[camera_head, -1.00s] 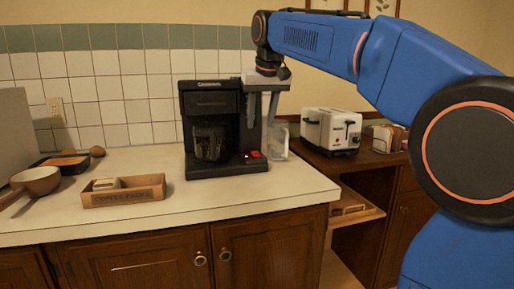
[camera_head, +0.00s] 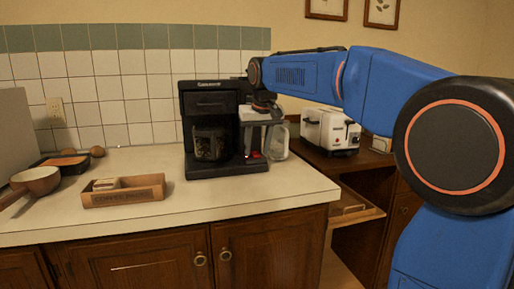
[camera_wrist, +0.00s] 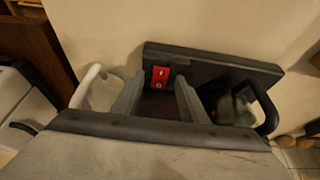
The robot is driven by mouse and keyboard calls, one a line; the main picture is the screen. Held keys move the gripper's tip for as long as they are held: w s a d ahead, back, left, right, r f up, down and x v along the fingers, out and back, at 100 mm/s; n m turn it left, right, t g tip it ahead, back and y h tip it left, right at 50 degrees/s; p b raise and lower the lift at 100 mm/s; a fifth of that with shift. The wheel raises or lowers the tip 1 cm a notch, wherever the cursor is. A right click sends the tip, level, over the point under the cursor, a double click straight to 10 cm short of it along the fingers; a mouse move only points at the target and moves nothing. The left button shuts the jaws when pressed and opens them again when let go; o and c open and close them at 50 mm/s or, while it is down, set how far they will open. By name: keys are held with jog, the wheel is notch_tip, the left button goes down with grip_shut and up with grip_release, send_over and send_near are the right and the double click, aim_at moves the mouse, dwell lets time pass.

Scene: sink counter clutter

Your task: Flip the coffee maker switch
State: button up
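The black coffee maker (camera_head: 195,105) stands on the counter with a glass carafe (camera_head: 209,145) in it. Its red switch (camera_head: 253,155) is on the right of the base front; the wrist view shows the switch (camera_wrist: 160,77) close up, just beyond and between my fingers. My gripper (camera_head: 258,150) points down in front of the coffee maker's right side, with its fingertips close to the switch. In the wrist view my gripper (camera_wrist: 158,98) has its two fingers apart with nothing held between them. Whether a fingertip touches the switch cannot be told.
A wooden coffee box (camera_head: 125,194) sits at front left, a brown pan (camera_head: 36,180) farther left. A white toaster (camera_head: 330,131) is on the lower wooden shelf at right. The front counter is mostly clear.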

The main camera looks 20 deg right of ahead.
grip_shut()
jog(key=shift+w+r+g, duration=0.1)
jog(key=shift+w+g, duration=0.15)
jog(key=shift+g, duration=0.35)
grip_release()
jog(key=shift+r, duration=0.1)
